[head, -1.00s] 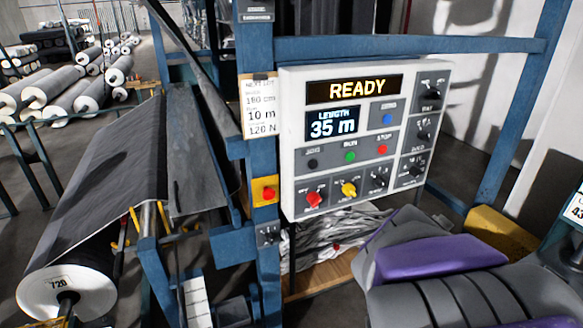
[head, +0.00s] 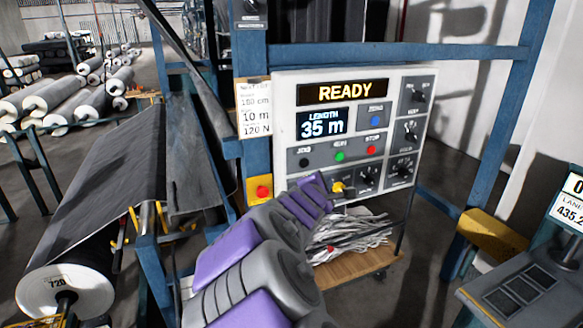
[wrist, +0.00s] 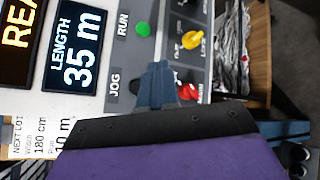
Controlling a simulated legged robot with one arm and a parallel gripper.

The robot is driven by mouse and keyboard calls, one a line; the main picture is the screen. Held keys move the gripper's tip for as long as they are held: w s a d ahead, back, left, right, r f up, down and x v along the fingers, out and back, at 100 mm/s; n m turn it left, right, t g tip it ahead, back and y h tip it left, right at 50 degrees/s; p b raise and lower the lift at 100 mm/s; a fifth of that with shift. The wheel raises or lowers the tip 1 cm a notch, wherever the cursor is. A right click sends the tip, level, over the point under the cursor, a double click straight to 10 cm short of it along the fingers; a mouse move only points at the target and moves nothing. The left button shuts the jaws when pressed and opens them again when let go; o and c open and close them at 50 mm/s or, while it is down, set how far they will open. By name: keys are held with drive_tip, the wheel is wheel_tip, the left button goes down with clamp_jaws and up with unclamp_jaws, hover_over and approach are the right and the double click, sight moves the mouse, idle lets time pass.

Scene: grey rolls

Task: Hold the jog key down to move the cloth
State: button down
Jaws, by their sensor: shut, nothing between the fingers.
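The black jog key (head: 304,162) sits on the white control panel (head: 285,118), left of the green run button (head: 339,157). The panel display (head: 346,93) reads READY and the length display (head: 322,123) reads 35 m. My gripper (wrist: 158,72) is shut and empty in front of the panel, beside the JOG label in the wrist view. There its fingers mostly cover the place of the jog key; I cannot tell whether they touch it. My arm hides the panel's lower left in the head view. The grey cloth (head: 95,165) slopes down to a roll (head: 62,290) marked 720.
A red stop button (head: 371,150), a yellow knob (wrist: 190,46) and a red knob (wrist: 187,92) are close by. A blue frame surrounds the panel. A red button on a yellow box (head: 260,190) is at its left. Scrap cloth (head: 350,235) lies below.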

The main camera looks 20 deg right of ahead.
sight(304, 163)
drive_tip(key=shift+w+a+f, duration=0.25)
drive_tip(key=shift+a, duration=0.1)
drive_tip(key=shift+w+a+p, duration=0.1)
drive_tip(key=shift+w+p, duration=4.25)
drive_tip(key=shift+w, duration=0.05)
drive_tip(key=shift+w, duration=0.1)
drive_tip(key=shift+w, duration=0.25)
